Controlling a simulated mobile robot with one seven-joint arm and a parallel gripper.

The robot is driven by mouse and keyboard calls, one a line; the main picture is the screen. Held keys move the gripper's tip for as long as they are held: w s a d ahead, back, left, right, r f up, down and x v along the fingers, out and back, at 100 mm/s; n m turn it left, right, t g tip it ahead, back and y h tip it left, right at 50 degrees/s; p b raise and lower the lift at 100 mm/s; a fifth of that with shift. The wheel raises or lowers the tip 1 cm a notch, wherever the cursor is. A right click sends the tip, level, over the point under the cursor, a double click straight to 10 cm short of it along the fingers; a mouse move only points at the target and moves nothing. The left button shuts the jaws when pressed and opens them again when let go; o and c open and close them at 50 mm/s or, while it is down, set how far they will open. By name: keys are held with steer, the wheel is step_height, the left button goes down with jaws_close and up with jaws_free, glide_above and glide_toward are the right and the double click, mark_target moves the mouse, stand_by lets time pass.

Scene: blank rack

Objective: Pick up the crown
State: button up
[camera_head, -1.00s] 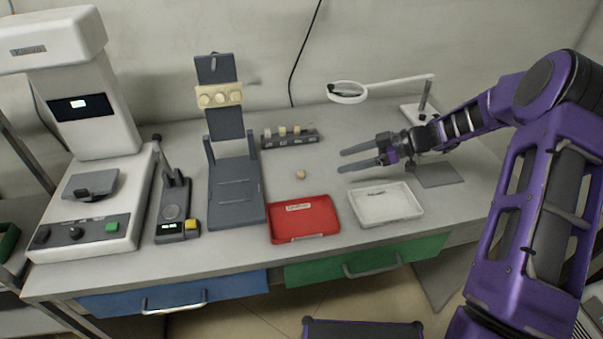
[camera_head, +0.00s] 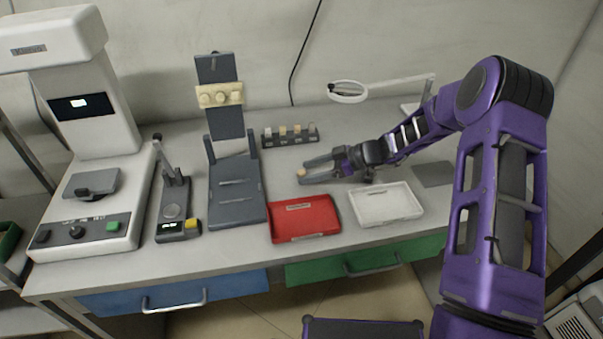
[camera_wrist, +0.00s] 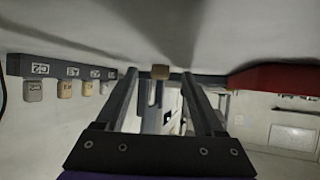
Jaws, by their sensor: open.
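The crown (camera_head: 300,174) is a small tan piece lying alone on the bench, behind the red tray. My gripper (camera_head: 304,171) is low over the bench, pointing left, with its two dark fingers apart. The crown sits at the fingertips, between them or just in front; I cannot tell exactly. In the wrist view the crown (camera_wrist: 160,72) shows as a small brown block in the gap between the tips of my gripper (camera_wrist: 159,77), apart from both fingers.
A dark labelled rack (camera_head: 270,142) with several small blanks stands just behind my gripper. The red tray (camera_head: 305,221) and white tray (camera_head: 384,219) lie in front. A grey stand (camera_head: 238,207) is to the left, and a ring lamp (camera_head: 347,92) overhangs at the back.

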jaws_close()
steer(key=shift+r, duration=0.1)
stand_by(0.3)
